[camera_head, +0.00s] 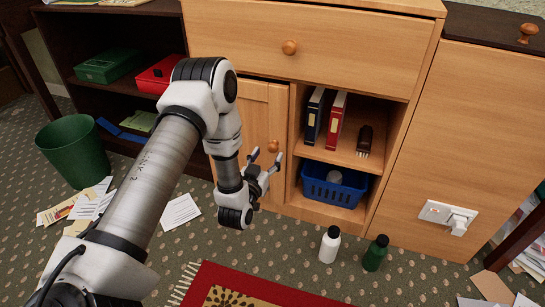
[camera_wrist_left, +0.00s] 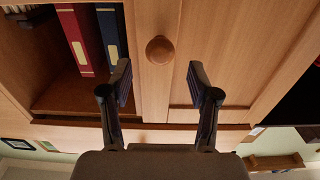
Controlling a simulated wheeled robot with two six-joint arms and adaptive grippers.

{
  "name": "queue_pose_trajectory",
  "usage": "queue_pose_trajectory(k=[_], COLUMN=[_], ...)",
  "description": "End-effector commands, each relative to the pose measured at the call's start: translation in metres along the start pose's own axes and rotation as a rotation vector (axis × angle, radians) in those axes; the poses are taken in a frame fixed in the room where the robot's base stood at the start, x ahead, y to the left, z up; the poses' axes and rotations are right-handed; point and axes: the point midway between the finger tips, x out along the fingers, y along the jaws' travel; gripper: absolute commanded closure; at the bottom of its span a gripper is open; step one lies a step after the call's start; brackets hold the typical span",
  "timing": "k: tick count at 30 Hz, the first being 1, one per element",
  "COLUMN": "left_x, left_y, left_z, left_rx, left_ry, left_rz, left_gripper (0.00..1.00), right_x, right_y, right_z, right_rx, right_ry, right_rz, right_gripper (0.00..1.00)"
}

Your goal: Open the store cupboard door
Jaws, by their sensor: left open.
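The cupboard door (camera_head: 258,112) is a light wooden panel on the left of the cabinet's lower part, and it looks shut. Its round wooden knob (camera_head: 273,146) sits near the door's right edge. My left gripper (camera_head: 267,156) is open and empty in front of the door, just below the knob in the head view. In the left wrist view the knob (camera_wrist_left: 160,50) lies straight ahead, centred between the spread fingers of my gripper (camera_wrist_left: 159,78) and apart from them. My arm hides the door's left part. My right gripper is not in view.
A drawer with a knob (camera_head: 289,47) is above the door. Right of it, open shelves hold binders (camera_head: 335,120) and a blue basket (camera_head: 333,186). A white bottle (camera_head: 330,245) and a green bottle (camera_head: 375,253) stand on the floor. A green bin (camera_head: 72,150) and papers lie left.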

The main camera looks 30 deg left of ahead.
Motion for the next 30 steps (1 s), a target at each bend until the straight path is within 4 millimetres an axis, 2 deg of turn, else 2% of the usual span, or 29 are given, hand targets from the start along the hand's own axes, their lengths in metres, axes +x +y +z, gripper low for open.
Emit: queue_pose_trajectory(k=[1,7,16,20,21,30], left_x=[0.011,0.043,0.049,0.049,0.049,0.048], left_y=[0.0,0.0,0.0,0.0,0.0,0.0], left_z=[0.005,0.004,0.001,0.001,0.002,0.001], left_rx=[0.0,0.0,0.0,0.0,0.0,0.0], left_ry=[0.005,0.0,-0.004,-0.004,-0.004,-0.004], left_rz=[0.0,0.0,0.001,0.001,0.001,0.01], left_gripper=[0.39,0.39,0.39,0.85,0.99,1.0], right_x=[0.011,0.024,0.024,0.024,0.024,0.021], right_y=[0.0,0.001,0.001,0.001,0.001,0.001], right_z=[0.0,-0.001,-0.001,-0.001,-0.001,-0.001], right_rx=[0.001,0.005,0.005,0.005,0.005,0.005], right_ry=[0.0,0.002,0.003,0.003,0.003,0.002], right_rz=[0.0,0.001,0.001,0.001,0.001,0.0], right_gripper=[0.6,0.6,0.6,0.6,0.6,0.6])
